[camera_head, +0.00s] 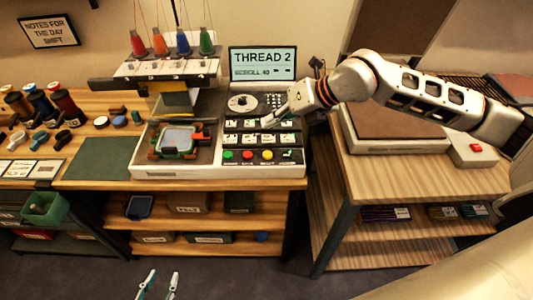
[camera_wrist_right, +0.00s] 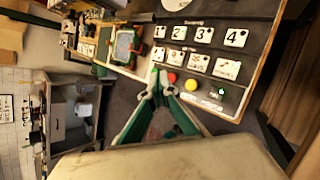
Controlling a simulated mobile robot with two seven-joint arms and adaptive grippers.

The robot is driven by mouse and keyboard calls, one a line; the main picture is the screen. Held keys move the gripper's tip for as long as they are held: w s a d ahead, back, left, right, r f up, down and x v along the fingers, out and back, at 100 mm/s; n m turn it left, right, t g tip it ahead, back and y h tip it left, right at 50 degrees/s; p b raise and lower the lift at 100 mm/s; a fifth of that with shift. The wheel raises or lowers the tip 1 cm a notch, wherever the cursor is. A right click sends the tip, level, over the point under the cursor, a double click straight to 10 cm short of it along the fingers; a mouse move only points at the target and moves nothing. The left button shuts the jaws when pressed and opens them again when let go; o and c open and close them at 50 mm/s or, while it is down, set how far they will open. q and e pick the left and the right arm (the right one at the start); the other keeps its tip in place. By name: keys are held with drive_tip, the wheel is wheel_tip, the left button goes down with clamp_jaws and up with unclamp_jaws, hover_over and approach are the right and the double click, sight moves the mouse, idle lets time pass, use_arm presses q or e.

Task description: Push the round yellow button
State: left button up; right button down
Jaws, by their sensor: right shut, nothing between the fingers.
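The round yellow button (camera_head: 267,155) is on the front row of the control panel (camera_head: 250,168), right of a red button (camera_head: 247,155) and a green one (camera_head: 228,155). In the right wrist view the yellow button (camera_wrist_right: 191,84) is plain, right of my fingertips. My right gripper (camera_head: 267,121) is shut and empty, over the numbered keys and behind the button row in the head view. In the wrist view its fingertips (camera_wrist_right: 158,74) meet just left of the red button. My left gripper (camera_head: 160,280) is open and empty at the bottom edge, its two fingertips apart.
A screen reading "THREAD 2" (camera_head: 263,62) stands behind the panel. An embroidery hoop (camera_head: 180,140) and thread cones (camera_head: 183,44) are to its left. A second table (camera_head: 400,168) on the right holds a device with a red button (camera_head: 476,148). Floor is clear in front.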

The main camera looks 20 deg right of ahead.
sight(270, 154)
drive_tip(key=shift+f+b, duration=2.3)
drive_tip(key=shift+f, duration=2.15)
drive_tip(key=shift+f+b, duration=0.3)
drive_tip(key=shift+f, duration=0.15)
